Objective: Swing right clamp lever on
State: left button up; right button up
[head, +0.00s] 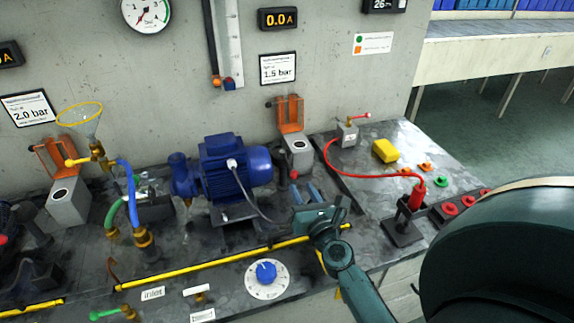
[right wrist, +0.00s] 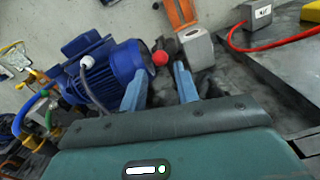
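My right gripper (head: 305,190) is open, with its two blue fingers apart, over the bench just right of the blue motor (head: 235,168). In the right wrist view, a red ball knob (right wrist: 160,57) shows just beyond and between the fingertips (right wrist: 158,76). It looks like the clamp lever's knob, beside the motor's end (right wrist: 128,62). The lever's arm cannot be made out, and I cannot tell whether the fingers touch the knob. My left gripper is not in view.
A grey switch box (head: 297,152) with a raised orange cover stands behind my gripper. A grey cable runs from the motor's white plug (head: 232,164). A red hose (head: 365,176), a yellow block (head: 385,151) and a red-handled stand (head: 405,222) are to the right.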

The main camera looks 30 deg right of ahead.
aim_at(290, 166)
jog(key=x, duration=1)
jog(key=shift+w, duration=0.1)
jog(key=shift+a, duration=0.1)
grip_shut()
jog(key=shift+f, duration=0.1)
